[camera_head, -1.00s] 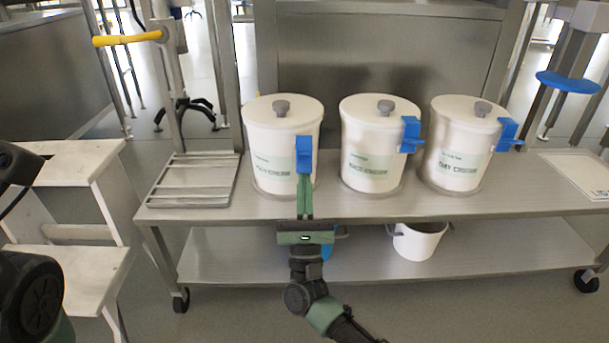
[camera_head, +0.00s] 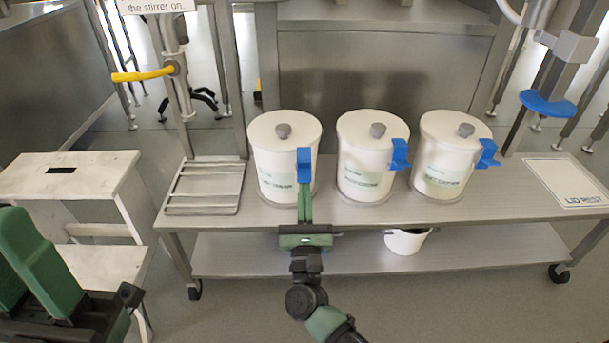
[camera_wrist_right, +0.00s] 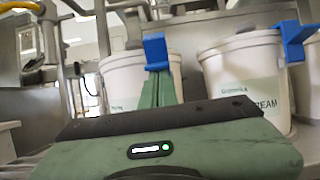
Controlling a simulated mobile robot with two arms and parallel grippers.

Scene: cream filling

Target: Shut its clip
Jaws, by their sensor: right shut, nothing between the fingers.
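Three white lidded tubs with grey knobs stand on the metal table: a left tub (camera_head: 270,160), a middle tub (camera_head: 365,165) and a right tub (camera_head: 445,160). The left tub's blue clip (camera_head: 304,165) lies upright at its front right; it also shows in the right wrist view (camera_wrist_right: 155,48). The middle clip (camera_head: 400,155) and right clip (camera_head: 488,154) stick out to the right. My right gripper (camera_head: 304,190) is shut and empty, its tips just under the left clip, seemingly touching it. My left gripper (camera_head: 30,265) is at the lower left, fingers apart, away from the tubs.
A wire rack (camera_head: 205,188) lies left of the tubs. A marked lid rest mat (camera_head: 568,183) lies at the table's right end. A white step stool (camera_head: 65,180) stands at left. A small white pail (camera_head: 405,242) sits on the lower shelf.

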